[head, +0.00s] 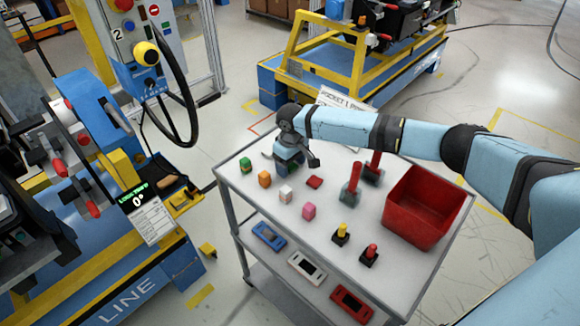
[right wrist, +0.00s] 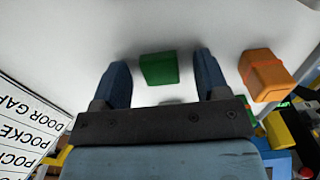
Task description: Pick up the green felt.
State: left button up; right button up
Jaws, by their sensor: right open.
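The green felt (right wrist: 158,68) is a small green piece lying on the white cart top. In the right wrist view it sits between the two fingers of my right gripper (right wrist: 160,82), with a gap on each side. The gripper is open and holds nothing. I cannot tell how high the fingertips are above the surface. My left gripper is not in view.
An orange block (right wrist: 262,75) lies beside the right gripper. A printed sheet (right wrist: 25,125) is near the cart's edge.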

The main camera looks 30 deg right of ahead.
jog(key=shift+c, duration=0.5)
jog(key=c, duration=0.9)
